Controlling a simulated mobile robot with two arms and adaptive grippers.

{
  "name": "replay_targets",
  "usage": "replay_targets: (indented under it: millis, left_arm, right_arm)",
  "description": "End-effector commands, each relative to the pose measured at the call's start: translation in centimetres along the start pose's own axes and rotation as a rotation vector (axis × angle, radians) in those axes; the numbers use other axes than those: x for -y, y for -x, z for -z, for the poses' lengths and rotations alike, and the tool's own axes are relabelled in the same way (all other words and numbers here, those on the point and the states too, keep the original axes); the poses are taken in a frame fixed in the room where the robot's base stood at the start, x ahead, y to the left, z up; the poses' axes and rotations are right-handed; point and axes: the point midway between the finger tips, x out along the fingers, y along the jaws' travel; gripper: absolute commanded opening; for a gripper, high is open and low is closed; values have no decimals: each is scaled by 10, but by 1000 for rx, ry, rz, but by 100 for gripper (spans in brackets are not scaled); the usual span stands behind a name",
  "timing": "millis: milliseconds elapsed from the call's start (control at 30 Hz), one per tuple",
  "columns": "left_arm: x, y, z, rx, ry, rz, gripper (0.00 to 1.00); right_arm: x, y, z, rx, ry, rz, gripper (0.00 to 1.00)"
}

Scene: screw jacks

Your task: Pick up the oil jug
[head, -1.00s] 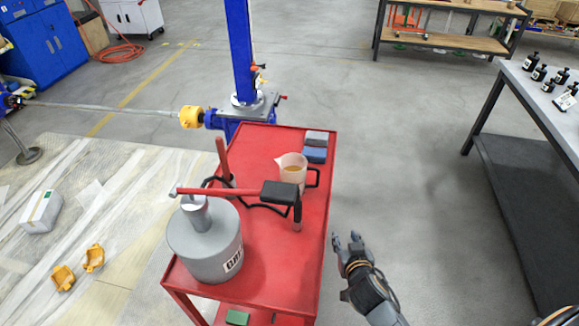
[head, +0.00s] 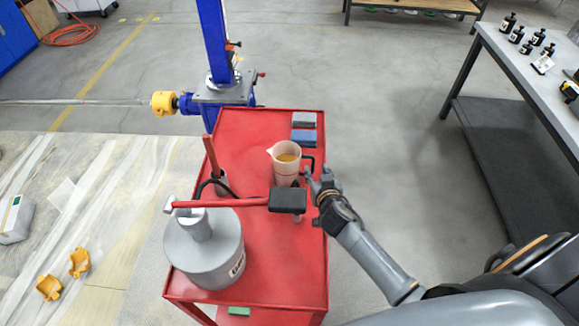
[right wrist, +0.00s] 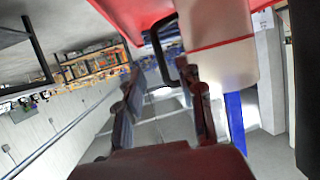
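The oil jug (head: 286,166) is a translucent pinkish jug with amber oil inside and a black handle on its right side. It stands upright on the red cart (head: 262,130). My right gripper (head: 316,177) is open at the cart's right edge, just beside the handle. In the right wrist view the jug (right wrist: 218,28) shows large and pale at the top, and its dark handle lies between and beyond the open fingertips (right wrist: 165,85). I cannot tell whether a finger touches the handle. My left gripper is not in view.
A grey grease drum (head: 205,245) with a red-handled pump stands at the cart's front left; its black-ended lever (head: 288,200) reaches close to the jug. Blue and grey blocks (head: 304,130) lie behind the jug. A workbench (head: 500,62) with black bottles stands right. Floor between is clear.

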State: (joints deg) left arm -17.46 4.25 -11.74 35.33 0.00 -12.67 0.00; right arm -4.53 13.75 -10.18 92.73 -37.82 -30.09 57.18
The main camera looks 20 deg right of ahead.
Motion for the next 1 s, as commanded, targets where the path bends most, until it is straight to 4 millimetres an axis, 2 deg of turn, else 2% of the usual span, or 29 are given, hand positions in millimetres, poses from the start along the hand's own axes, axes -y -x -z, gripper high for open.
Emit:
replay_targets:
  millis: [67,167,267,500,867,1000]
  left_arm:
    - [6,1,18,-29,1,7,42]
    - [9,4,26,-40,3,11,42]
    - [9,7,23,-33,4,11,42]
    - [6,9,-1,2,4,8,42]
    - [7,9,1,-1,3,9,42]
    - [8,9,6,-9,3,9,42]
  right_arm:
    - [0,-3,0,1,1,0,37]
    - [1,-10,0,1,0,-1,37]
    - [2,-21,1,1,1,-1,37]
    - [4,-48,-2,1,0,-1,37]
    - [4,-53,-3,1,-1,0,37]
    - [4,-53,-3,2,-1,0,9]
